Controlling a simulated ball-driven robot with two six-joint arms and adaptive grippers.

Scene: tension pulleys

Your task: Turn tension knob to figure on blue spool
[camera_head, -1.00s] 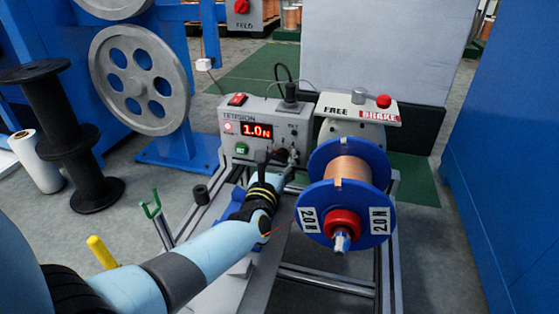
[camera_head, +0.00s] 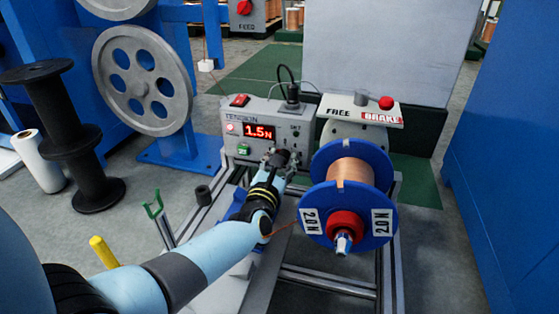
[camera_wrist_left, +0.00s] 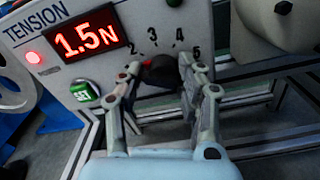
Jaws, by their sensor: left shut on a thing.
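The grey tension box (camera_head: 213,117) stands behind the blue spool, and its red display (camera_head: 259,131) reads 1.5N. The display also reads 1.5N in the left wrist view (camera_wrist_left: 88,40). The blue spool (camera_head: 376,163) carries copper wire and white labels (camera_head: 382,222) reading 2.0 N. My left gripper (camera_head: 279,160) is shut on the black tension knob (camera_head: 282,156) on the box front. In the left wrist view the fingers (camera_wrist_left: 160,78) sit on either side of the knob (camera_wrist_left: 160,71), below scale numbers 2 to 5. My right gripper is not in view.
A green SET button (camera_wrist_left: 84,92) sits left of the knob. Black reels (camera_head: 85,165) and a grey pulley wheel (camera_head: 141,80) stand at left.

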